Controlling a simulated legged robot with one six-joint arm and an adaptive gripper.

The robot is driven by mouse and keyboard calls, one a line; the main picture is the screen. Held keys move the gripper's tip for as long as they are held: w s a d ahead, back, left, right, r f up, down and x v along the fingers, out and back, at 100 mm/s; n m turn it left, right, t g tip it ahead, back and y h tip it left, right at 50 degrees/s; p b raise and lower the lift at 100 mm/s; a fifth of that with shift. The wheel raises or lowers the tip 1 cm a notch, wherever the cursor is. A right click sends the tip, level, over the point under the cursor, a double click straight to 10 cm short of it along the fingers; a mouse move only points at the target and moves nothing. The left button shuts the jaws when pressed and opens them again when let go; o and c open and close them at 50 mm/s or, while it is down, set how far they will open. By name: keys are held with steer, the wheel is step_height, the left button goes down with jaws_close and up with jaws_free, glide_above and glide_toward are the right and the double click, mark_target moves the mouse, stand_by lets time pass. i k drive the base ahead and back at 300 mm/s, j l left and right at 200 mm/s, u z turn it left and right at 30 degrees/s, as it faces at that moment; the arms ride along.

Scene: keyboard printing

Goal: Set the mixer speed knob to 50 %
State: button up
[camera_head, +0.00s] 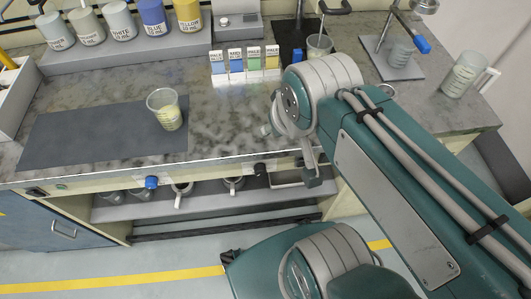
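My arm reaches in from the lower right. My gripper (313,180) hangs in front of the bench's front edge, small and partly hidden by my wrist; I cannot tell whether its fingers are open. A small black knob-like part (260,169) sits on the bench front just left of my gripper, and a blue one (151,182) sits further left. I cannot tell which part is the mixer speed knob, and no scale is readable. A beaker with a rod in it (319,46) stands on a dark base behind my arm.
A beaker of pale liquid (166,110) stands on a dark mat (80,135). Paint containers (152,16) and a scale (237,26) line the back. Colour-labelled packs (245,62) stand mid-bench. A stand with a blue clamp (420,44) is at right. Mugs (182,190) sit below the bench edge.

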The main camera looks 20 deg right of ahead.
mark_target(260, 168)
steer(key=k+j+z, duration=0.5)
steer(key=k, duration=0.4)
